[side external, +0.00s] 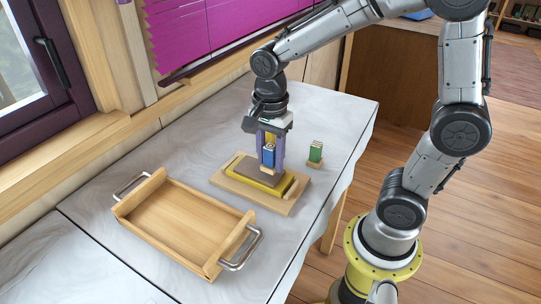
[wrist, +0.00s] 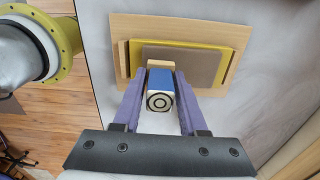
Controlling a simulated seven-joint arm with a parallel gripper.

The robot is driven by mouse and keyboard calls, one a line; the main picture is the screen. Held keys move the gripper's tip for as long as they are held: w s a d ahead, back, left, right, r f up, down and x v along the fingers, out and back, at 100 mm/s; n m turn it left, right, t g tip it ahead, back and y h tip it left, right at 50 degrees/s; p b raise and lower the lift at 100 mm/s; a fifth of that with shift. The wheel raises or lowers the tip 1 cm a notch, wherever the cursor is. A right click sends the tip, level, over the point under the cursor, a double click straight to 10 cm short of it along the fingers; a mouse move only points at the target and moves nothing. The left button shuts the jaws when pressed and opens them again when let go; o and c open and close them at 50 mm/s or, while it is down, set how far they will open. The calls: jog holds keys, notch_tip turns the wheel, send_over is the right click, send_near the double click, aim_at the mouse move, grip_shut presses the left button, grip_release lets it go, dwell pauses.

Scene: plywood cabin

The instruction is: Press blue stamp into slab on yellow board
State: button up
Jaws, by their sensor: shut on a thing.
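The blue stamp (side external: 268,157) is held upright between the purple fingers of my gripper (side external: 271,160), over the slab in the side view. In the wrist view the blue stamp (wrist: 160,80) shows a ringed circle on its near end and a wooden part at its far end. My gripper (wrist: 160,118) is shut on it. The brown-grey slab (wrist: 190,66) lies flat on the yellow board (wrist: 241,62); the slab (side external: 251,172) and yellow board (side external: 258,185) also show in the side view. I cannot tell whether the stamp touches the slab.
The yellow board sits on a wooden base (side external: 232,184). A green stamp (side external: 315,152) stands on the worktop to its right. A wooden tray (side external: 180,222) with metal handles lies at the front left. The marble worktop (side external: 335,108) is clear behind, and its right edge is near.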

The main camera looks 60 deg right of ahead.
aim_at(270, 146)
jog(key=shift+f, duration=0.8)
dwell(1.0)
jog(key=shift+r, duration=0.1)
jog(key=shift+r, duration=3.5)
